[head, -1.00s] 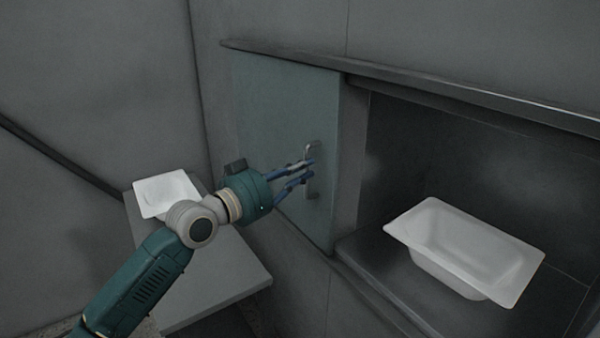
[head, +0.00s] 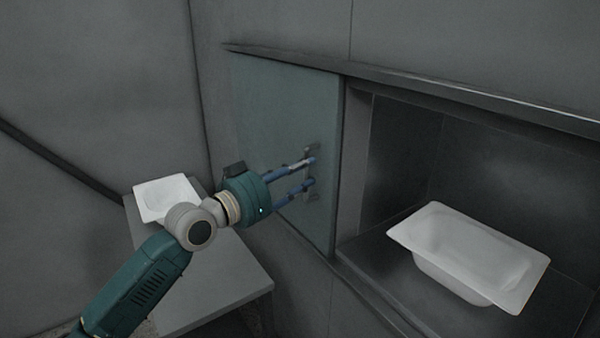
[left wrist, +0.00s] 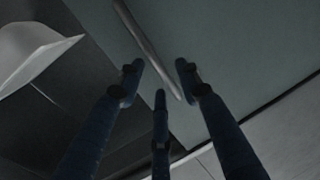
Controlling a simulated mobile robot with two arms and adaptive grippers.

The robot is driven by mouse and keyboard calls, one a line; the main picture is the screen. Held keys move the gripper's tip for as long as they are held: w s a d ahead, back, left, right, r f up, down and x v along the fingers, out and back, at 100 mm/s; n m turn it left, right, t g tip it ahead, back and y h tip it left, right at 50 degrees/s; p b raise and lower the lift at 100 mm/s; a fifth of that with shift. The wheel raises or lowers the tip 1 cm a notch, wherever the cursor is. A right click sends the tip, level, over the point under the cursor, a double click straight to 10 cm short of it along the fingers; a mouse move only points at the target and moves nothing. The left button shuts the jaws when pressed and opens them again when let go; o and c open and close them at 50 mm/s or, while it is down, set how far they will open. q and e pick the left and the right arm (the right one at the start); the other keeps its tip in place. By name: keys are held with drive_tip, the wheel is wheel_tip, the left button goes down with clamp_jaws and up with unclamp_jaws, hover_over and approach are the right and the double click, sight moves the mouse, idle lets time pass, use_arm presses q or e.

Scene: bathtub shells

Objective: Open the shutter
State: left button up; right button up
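The shutter (head: 270,115) is a grey-green sliding panel at the left part of the wall niche. The niche's right part is uncovered. Its upright metal handle (head: 312,149) is near the panel's right edge. My left gripper (head: 309,172) is at the handle with its fingers spread apart. In the left wrist view the handle (left wrist: 143,38) runs between the open fingertips (left wrist: 160,78), and no finger is clearly closed on it. Whether a finger touches the handle I cannot tell. My right gripper is not in view.
A white bathtub shell (head: 470,250) sits in the open niche at right. Another white shell (head: 160,193) lies on a grey table (head: 225,285) at left, partly behind my arm. A dark rail (head: 450,92) runs above the niche.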

use_arm(q)
drive_tip(key=v, duration=1.2)
